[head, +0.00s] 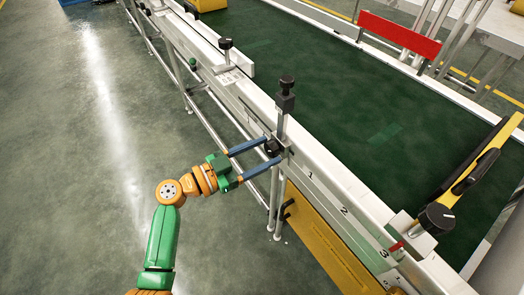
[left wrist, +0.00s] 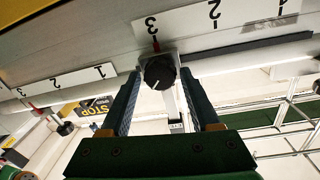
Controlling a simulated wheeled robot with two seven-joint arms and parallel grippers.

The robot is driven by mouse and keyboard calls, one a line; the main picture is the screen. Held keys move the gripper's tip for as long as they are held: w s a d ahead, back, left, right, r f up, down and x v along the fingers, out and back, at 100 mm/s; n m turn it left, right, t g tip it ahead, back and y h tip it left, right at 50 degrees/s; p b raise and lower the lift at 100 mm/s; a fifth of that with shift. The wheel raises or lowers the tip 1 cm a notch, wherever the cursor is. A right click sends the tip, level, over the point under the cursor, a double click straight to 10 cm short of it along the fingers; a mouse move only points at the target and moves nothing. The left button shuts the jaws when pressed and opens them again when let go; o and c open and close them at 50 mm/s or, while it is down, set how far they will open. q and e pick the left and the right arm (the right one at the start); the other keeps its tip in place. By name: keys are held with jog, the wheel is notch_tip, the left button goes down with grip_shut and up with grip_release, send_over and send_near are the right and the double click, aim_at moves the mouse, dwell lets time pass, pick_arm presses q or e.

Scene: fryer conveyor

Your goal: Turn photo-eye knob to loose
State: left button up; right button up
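A black round knob (head: 272,147) sits on the conveyor's side rail, at the foot of a metal post (head: 282,124) with a black head (head: 286,95). In the left wrist view the knob (left wrist: 158,70) faces the camera and shows a short white mark pointing to the lower left. My left gripper (head: 273,152) reaches in from the left with its blue fingers at the knob. In the left wrist view the fingers stand on either side of the knob, with narrow gaps visible, so the gripper appears open around it. My right gripper is out of view.
A numbered scale plate (head: 344,211) runs along the rail to the right. A second dark knob (head: 437,218) and a yellow guide arm (head: 470,180) stand beyond it. A yellow panel (head: 325,240) hangs below the rail. The floor on the left is clear.

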pick_arm(q)
grip_shut()
